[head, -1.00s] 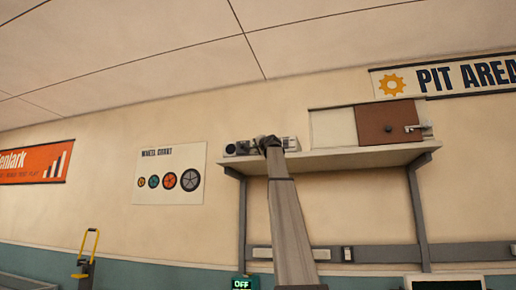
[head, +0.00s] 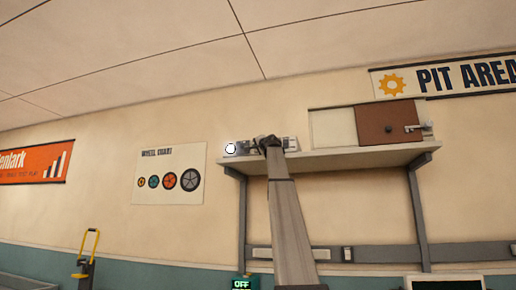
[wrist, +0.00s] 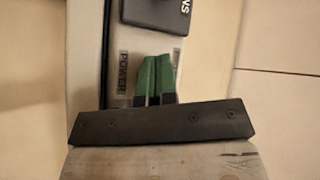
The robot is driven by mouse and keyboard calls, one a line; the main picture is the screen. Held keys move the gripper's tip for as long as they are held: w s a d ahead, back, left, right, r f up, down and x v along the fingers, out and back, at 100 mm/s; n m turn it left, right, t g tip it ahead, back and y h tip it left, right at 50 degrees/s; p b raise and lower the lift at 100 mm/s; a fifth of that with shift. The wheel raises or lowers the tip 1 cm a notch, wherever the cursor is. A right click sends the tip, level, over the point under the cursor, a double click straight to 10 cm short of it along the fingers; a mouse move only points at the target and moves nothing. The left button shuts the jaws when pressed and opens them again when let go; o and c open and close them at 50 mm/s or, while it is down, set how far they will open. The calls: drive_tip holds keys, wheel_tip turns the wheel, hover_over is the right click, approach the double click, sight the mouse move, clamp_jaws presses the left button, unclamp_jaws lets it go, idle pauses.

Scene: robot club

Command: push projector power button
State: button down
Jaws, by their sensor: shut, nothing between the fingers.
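The projector (head: 245,147) sits at the left end of the wall shelf, partly hidden behind my arm. Its round lens (head: 230,149) glows white. My gripper (head: 268,142) is up against the projector's front in the head view. In the wrist view my gripper (wrist: 155,78) has its green fingers shut together with nothing between them, their tips on or very near the projector's pale face (wrist: 135,45). A "POWER" label (wrist: 123,73) is just left of the fingers. The power button is not visible; the fingers may cover it.
The shelf (head: 350,158) on grey brackets also carries a cabinet with a brown sliding door (head: 388,124) to the right. A dark part with lettering (wrist: 160,12) lies just beyond the fingertips.

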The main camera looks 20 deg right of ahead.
drive_tip(key=shift+s+a, duration=0.9)
drive_tip(key=shift+s, duration=0.3)
drive_tip(key=shift+s+a, duration=0.85)
drive_tip(key=shift+s, duration=0.35)
